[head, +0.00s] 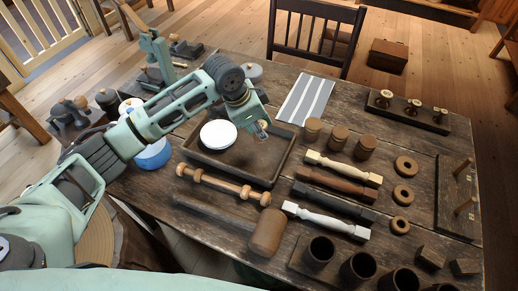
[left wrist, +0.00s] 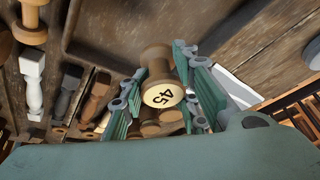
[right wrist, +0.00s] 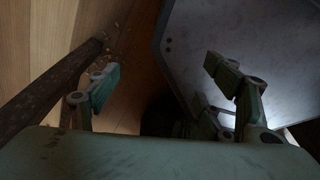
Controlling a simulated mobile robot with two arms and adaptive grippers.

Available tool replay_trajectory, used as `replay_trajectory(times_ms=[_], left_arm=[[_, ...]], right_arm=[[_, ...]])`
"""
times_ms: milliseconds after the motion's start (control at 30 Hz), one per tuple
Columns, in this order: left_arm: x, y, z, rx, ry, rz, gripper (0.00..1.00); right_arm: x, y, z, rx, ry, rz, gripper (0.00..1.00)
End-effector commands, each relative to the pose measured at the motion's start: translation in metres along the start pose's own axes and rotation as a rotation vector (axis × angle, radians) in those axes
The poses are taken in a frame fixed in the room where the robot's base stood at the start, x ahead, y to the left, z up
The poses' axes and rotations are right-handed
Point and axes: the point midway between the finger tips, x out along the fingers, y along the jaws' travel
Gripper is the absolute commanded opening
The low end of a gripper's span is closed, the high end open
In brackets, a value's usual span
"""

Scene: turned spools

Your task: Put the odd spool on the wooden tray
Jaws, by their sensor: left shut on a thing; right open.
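My left gripper (head: 262,124) is shut on a wooden spool (left wrist: 162,90). In the left wrist view the spool's pale end faces me and bears the number 45. In the head view this spool is small and partly hidden by the fingers, above the back right part of the brown wooden tray (head: 235,173). Three similar spools stand in a row right of the tray: one at left (head: 312,129), one in the middle (head: 338,138), one at right (head: 365,147). My right gripper (right wrist: 165,85) is open and empty, away from the tabletop; the head view does not show it.
A white round disc (head: 218,133) lies at the tray's left end. A turned wooden piece (head: 222,184) and a mallet (head: 267,233) lie in front of the tray. Spindles (head: 343,169), rings (head: 405,166) and dark cups (head: 358,267) fill the right side. A striped cloth (head: 305,99) lies behind.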

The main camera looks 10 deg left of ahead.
Motion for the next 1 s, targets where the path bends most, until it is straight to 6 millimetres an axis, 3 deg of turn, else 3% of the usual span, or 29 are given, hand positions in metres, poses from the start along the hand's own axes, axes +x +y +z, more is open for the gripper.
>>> replay_trajectory(times_ms=[100,267,600,967,1000], left_arm=[[0.008,0.025,0.009,0.002,-0.001,0.002,0.04],[0.015,0.039,0.015,-0.001,0.001,-0.002,0.04],[0.051,0.045,0.03,-0.002,-0.001,-0.002,0.04],[0.056,0.044,0.032,-0.001,0.0,-0.003,0.04],[0.056,0.044,0.032,-0.001,0.0,-0.003,0.28]], right_arm=[[-0.008,0.0,0.0,-0.001,-0.001,0.0,0.73],[-0.01,0.003,0.003,-0.003,-0.007,0.003,0.73],[-0.015,0.009,0.01,-0.006,-0.019,0.01,0.73],[-0.015,0.01,0.01,-0.003,-0.018,0.011,0.73],[-0.015,0.01,0.01,-0.003,-0.018,0.011,0.73]])
